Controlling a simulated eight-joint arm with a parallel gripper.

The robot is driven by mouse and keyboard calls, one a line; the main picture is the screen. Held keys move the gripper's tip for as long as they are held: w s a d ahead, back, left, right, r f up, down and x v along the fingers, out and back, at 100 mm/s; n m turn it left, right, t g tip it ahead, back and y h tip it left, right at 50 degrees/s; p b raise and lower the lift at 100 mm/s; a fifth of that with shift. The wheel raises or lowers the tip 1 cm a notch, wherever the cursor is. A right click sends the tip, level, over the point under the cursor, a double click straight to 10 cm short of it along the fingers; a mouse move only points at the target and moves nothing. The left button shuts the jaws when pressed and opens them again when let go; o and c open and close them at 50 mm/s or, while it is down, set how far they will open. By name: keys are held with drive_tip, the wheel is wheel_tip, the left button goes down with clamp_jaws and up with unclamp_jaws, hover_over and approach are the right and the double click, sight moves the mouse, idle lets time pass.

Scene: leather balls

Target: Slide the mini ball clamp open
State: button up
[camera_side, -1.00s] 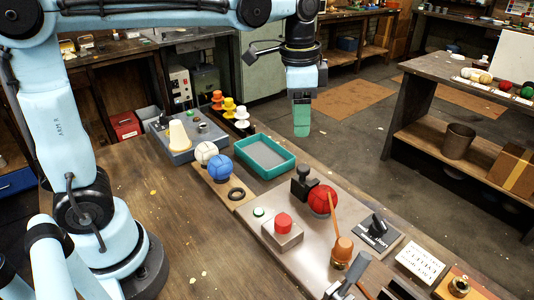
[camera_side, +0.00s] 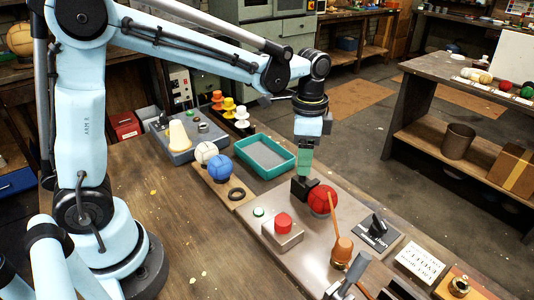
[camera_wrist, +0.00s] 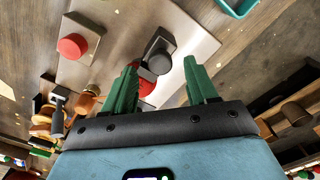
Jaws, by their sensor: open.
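The black clamp (camera_side: 300,190) with its knob stands on the grey metal plate, against a red ball (camera_side: 320,200). My gripper (camera_side: 304,173) points down just above the clamp, and its green fingers hide the top of the knob in the side view. In the wrist view, my gripper (camera_wrist: 160,64) is open. The black clamp knob (camera_wrist: 158,54) shows between and beyond the two green fingertips, and the red ball (camera_wrist: 147,86) is partly hidden behind the left finger. I cannot tell whether the fingers touch the knob.
A red push button (camera_side: 283,220) on a box and a wooden mallet (camera_side: 341,245) stand close by on the plate (camera_side: 300,262). A teal tray (camera_side: 265,155), white and blue balls (camera_side: 219,168) and a lever switch (camera_side: 377,230) are around it.

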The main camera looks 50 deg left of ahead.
drive_tip(key=shift+f, duration=1.1)
drive_tip(key=shift+c, duration=0.3)
clamp_jaws()
